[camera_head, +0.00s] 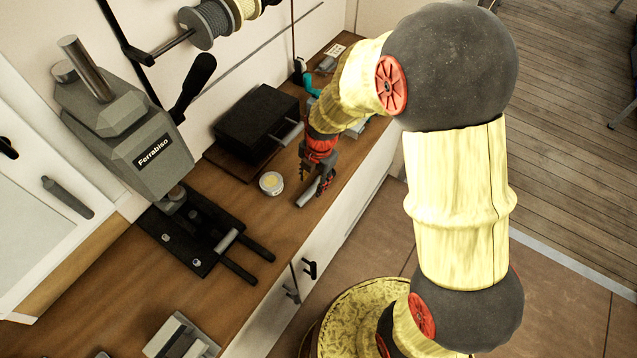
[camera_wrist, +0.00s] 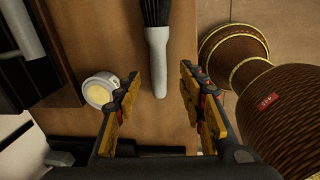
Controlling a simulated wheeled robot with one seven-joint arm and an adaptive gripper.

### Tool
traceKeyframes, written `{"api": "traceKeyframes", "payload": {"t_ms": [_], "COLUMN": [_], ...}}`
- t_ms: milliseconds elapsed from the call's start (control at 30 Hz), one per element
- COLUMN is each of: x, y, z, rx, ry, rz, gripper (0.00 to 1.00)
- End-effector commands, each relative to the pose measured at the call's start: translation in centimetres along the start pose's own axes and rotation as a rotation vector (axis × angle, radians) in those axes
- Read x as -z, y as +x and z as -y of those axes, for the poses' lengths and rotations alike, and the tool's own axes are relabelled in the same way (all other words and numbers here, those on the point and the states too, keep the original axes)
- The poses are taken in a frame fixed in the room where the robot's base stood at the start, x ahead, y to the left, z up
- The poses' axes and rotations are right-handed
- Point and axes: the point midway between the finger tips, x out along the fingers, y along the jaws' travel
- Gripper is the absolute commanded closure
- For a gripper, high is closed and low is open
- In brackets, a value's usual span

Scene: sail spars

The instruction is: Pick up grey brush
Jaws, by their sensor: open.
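The grey brush (camera_wrist: 157,48) lies on the wooden counter, with dark bristles at the top of the wrist view and a pale grey handle pointing down. In the head view its handle (camera_head: 307,195) shows as a short grey rod beside my gripper, and the bristle end is hidden there. My gripper (camera_head: 317,178) is open and empty, pointing down over the counter. In the wrist view the rounded handle end lies between my two fingertips (camera_wrist: 160,88). I cannot tell how far above the handle they are.
A small round tin with a yellowish top (camera_head: 271,183) stands close to the left of the brush. A black box (camera_head: 256,120) is behind it. A grey press (camera_head: 125,130) stands at left. The counter's front edge is close by on the right.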

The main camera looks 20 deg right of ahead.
Motion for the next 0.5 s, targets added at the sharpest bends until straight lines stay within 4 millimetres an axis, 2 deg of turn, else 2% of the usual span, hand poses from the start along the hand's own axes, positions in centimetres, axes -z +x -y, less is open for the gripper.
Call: {"api": "traceKeyframes", "payload": {"t_ms": [400, 500], "x": [0.8, 0.8], "y": [5.2, 5.9], "z": [-0.2, -0.2], "rx": [0.004, 0.002], "ry": [0.003, 0.003], "rz": [-0.002, -0.001], "gripper": [0.6, 0.6]}}
